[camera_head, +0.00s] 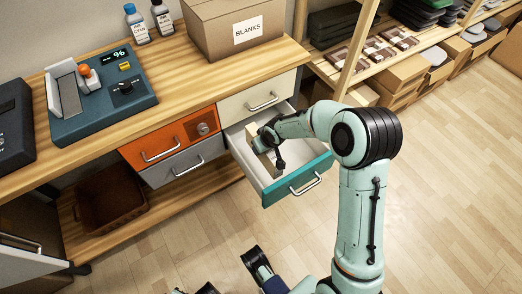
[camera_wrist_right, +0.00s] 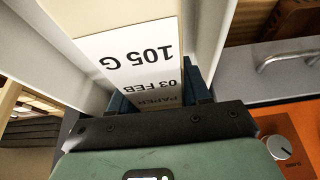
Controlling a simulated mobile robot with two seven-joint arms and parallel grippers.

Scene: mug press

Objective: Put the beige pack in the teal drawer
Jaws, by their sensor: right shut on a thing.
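The teal drawer (camera_head: 318,172) stands pulled out below the wooden counter, with its pale inside showing. My right gripper (camera_head: 270,150) is down inside the open drawer. It is shut on the beige pack (camera_wrist_right: 130,58), whose white label reads "105 G", "03 FEB" and "PAPER" upside down in the right wrist view. Pale drawer walls rise on both sides of the pack there. In the head view my arm and gripper hide most of the pack, so I cannot tell if it touches the drawer floor. My left gripper (camera_head: 230,274) is at the bottom edge, partly cut off, fingers apart and empty.
A white drawer (camera_head: 262,100), an orange drawer (camera_head: 165,142) and a grey drawer (camera_head: 185,163) are closed. A "BLANKS" box (camera_head: 232,28), bottles and a control panel (camera_head: 105,98) stand on the counter. A brown basket (camera_head: 112,198) sits below. The floor at right is clear.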

